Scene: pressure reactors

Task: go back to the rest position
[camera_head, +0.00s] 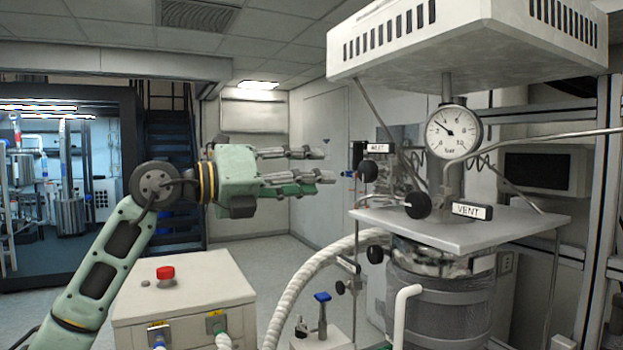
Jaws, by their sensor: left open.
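My left gripper (325,165) is raised in the middle of the view, its fingers pointing right. The fingers are apart, with nothing between them. In the picture its tips are a little left of the reactor's black knobs; I see no contact. The reactor vessel (440,305) stands at the right under a grey plate (465,228). On it are a round pressure gauge (454,133), a VENT label (470,211) with a black knob (418,205), and another labelled valve with a black knob (368,170). My right gripper is not in view.
A white box (185,290) with a red button (165,273) stands below my left arm. A pale ribbed hose (300,280) curves up to the reactor. A blue-handled valve (322,298) stands low in front. A white hood (465,45) hangs above. Open floor (260,258) lies behind.

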